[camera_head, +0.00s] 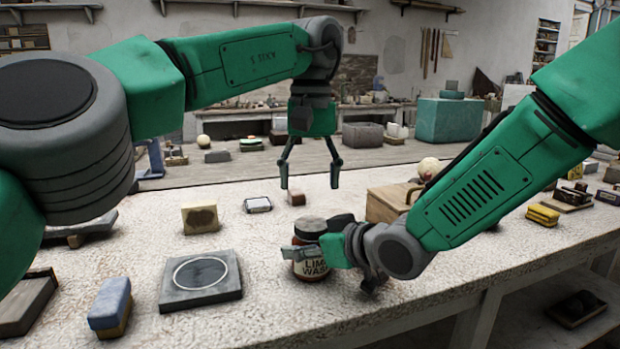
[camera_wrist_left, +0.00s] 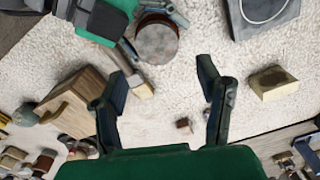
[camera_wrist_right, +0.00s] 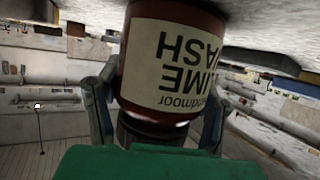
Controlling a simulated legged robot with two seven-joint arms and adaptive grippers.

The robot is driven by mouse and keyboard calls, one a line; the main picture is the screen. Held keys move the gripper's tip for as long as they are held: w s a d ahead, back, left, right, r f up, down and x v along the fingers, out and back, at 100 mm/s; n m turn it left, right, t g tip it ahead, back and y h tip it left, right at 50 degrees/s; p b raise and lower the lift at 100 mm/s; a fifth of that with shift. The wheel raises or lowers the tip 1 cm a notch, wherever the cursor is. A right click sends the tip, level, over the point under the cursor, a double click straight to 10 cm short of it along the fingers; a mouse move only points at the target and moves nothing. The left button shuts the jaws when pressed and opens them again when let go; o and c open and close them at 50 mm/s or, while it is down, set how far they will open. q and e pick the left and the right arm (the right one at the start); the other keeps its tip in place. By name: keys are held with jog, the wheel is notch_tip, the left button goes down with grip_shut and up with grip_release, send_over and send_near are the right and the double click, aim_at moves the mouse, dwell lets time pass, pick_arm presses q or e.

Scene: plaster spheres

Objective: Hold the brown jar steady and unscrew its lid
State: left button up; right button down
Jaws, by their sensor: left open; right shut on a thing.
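The brown jar (camera_head: 311,268) stands upright on the pale worktop, with a cream "LIME WASH" label and a dark grey lid (camera_head: 311,225) on top. The lid shows from above in the left wrist view (camera_wrist_left: 156,42). My right gripper (camera_head: 314,248) is shut on the jar's body from the right side. In the right wrist view the jar (camera_wrist_right: 178,60) appears upside down between the fingers. My left gripper (camera_head: 310,182) is open and empty, pointing down, above and beyond the jar. In the left wrist view the lid lies ahead of its fingers, apart from them.
A wooden box (camera_head: 384,203) stands right behind the jar. A grey slab with a white ring (camera_head: 201,278) and a blue-topped brush (camera_head: 110,305) lie to the left. A tan block (camera_head: 200,219) and a small brown block (camera_head: 296,197) sit farther back.

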aim_at(310, 223)
pick_arm(q)
jog(key=shift+f+m, duration=0.1)
jog(key=shift+m, duration=0.6)
jog(key=shift+f, duration=0.2)
notch_tip(310, 223, down, 8)
jog(key=shift+r, duration=0.25)
